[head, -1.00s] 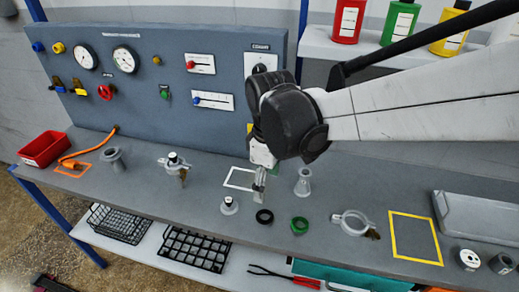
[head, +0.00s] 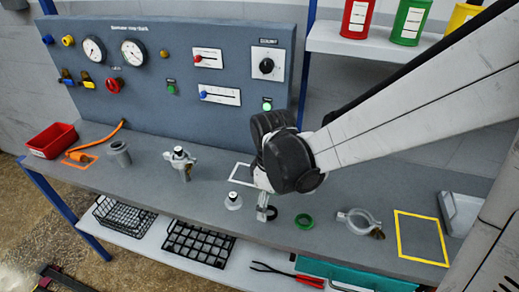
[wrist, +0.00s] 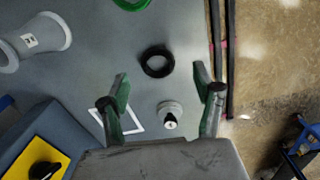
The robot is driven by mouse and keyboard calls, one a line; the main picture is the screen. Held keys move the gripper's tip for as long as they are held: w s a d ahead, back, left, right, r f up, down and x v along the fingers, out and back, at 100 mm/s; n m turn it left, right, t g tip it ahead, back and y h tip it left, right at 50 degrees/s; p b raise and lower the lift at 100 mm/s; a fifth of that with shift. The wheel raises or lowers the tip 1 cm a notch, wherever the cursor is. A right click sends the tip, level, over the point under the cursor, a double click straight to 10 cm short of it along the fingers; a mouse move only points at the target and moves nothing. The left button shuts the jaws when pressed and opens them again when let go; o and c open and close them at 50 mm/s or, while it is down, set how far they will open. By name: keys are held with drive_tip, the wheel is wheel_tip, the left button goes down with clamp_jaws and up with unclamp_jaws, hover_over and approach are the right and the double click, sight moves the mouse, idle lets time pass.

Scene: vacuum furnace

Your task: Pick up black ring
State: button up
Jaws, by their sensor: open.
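The black ring (head: 271,213) lies flat on the grey bench, partly hidden behind my gripper in the head view. In the wrist view the whole black ring (wrist: 157,61) shows, a little beyond the fingertips and between their lines. My gripper (head: 263,213) points down close over the bench at the ring's left side. In the wrist view my gripper (wrist: 161,80) has its two fingers wide apart with nothing held between them.
A green ring (head: 304,221) lies right of the black ring. A small white fitting with a black top (head: 233,201) stands to the left. A metal clamp (head: 358,221) lies farther right. A control panel (head: 170,70) rises behind. The bench's front edge is near.

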sight(269, 213)
drive_tip(key=shift+w+f, duration=0.2)
drive_tip(key=shift+f, duration=1.9)
drive_tip(key=c, duration=0.9)
